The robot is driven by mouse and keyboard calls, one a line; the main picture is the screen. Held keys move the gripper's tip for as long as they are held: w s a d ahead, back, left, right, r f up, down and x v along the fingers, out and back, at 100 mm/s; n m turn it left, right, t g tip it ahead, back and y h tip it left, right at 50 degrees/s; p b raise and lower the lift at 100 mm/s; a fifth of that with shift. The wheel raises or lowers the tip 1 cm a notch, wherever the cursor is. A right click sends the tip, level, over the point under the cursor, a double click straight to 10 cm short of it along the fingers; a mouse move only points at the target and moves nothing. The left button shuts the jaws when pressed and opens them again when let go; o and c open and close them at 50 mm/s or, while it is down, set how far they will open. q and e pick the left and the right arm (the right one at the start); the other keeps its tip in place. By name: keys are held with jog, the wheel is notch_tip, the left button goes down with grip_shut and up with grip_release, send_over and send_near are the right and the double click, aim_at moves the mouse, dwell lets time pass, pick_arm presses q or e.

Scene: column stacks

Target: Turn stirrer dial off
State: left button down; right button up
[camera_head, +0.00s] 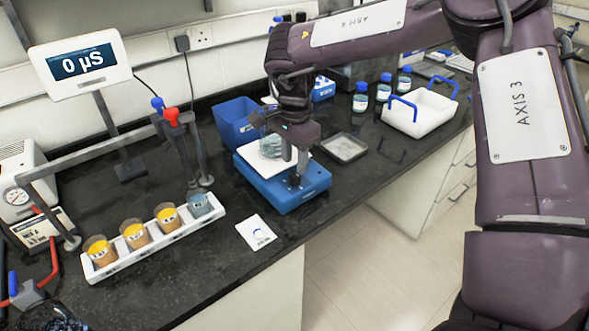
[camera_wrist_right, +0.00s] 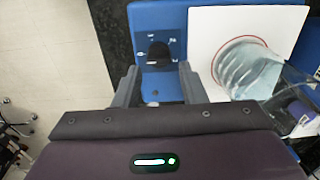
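The blue stirrer (camera_head: 311,190) stands on the black bench with a white top plate, and a glass beaker (camera_head: 271,146) of bluish liquid stands on the plate. Its dark round dial (camera_wrist_right: 159,54) is on a dark panel with small white marks on the blue front part. My right gripper (camera_head: 295,165) points down over the front of the stirrer. In the right wrist view its two fingers (camera_wrist_right: 159,88) are apart, one on each side of the dial's line, with nothing between them. I cannot tell whether they touch the dial. My left gripper is not in view.
A blue bin (camera_head: 237,122) stands behind the stirrer, a grey tray (camera_head: 345,148) to its right, a white card (camera_head: 256,232) in front. A white rack (camera_head: 185,230) of several cups lies left. A white blue-handled carrier (camera_head: 420,112) and bottles are farther right.

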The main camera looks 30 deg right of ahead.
aim_at(295, 173)
jog(key=shift+r, duration=1.85)
